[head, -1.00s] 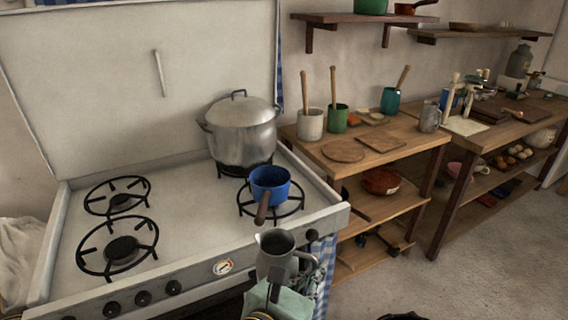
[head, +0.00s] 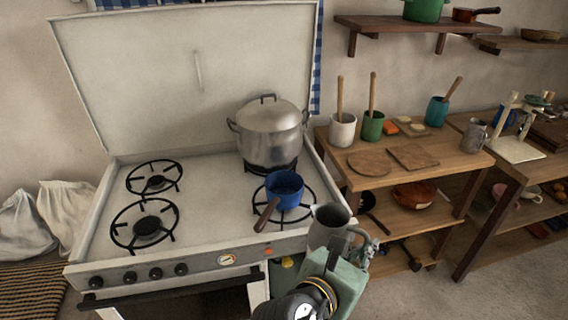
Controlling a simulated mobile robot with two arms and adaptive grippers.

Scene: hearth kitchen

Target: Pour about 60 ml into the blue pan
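The blue pan (head: 285,190) stands on the front right burner of the stove, its brown handle pointing toward me and to the left. Its inside looks dark, and I cannot tell any contents. The jug is roughly upright, just off the stove's front right corner, to the right of and nearer than the pan. It is apart from the pan, with its mouth up. I see no stream, and the liquid inside cannot be made out.
A large lidded pot (head: 270,138) stands on the burner behind the pan. The two left burners (head: 147,227) are empty. A wooden side table (head: 440,150) with utensil pots and boards stands right of the stove.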

